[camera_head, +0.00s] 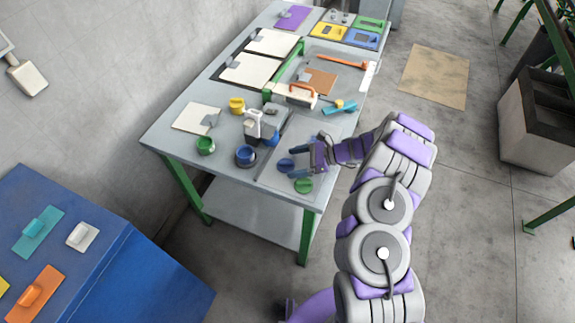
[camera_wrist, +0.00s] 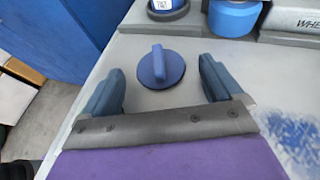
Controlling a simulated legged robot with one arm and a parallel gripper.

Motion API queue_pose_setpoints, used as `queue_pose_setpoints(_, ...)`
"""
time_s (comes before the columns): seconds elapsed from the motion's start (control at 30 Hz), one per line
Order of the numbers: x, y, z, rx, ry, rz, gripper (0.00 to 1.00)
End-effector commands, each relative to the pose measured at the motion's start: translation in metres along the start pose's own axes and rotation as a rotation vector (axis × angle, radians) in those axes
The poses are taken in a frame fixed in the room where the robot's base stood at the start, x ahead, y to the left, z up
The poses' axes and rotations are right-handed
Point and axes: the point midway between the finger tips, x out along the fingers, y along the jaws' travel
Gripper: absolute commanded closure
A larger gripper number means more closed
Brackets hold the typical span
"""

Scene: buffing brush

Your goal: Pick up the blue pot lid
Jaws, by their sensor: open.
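The blue pot lid (camera_wrist: 161,68) is a small round disc with an upright bar handle, lying flat on the light grey table. In the wrist view it sits just beyond and between my two fingertips. My gripper (camera_wrist: 160,82) is open and empty, with a dark blue finger on each side. In the head view the blue lid (camera_head: 285,165) lies near the table's front edge, just left of my gripper (camera_head: 300,163). I cannot tell the gripper's exact height above the table.
A green lid (camera_head: 303,186) lies close by. The blue pot (camera_head: 245,156), green pot (camera_head: 205,145) and yellow pot (camera_head: 237,105) stand behind and left. A grey-white bottle (camera_head: 253,124) stands near the blue pot. A blue cabinet (camera_head: 150,270) is at lower left.

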Motion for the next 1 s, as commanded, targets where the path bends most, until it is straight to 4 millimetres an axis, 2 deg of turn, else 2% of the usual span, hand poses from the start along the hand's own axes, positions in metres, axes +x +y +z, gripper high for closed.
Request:
queue_pose_setpoints(0.07, 0.0008, 0.0002, 0.0006, 0.0, 0.0, 0.001, 0.09)
queue_pose_setpoints(0.63, -0.001, 0.0002, -0.0003, 0.001, -0.001, 0.001, 0.63)
queue_pose_setpoints(1.0, -0.0012, 0.0, 0.0048, -0.001, 0.001, 0.001, 0.65)
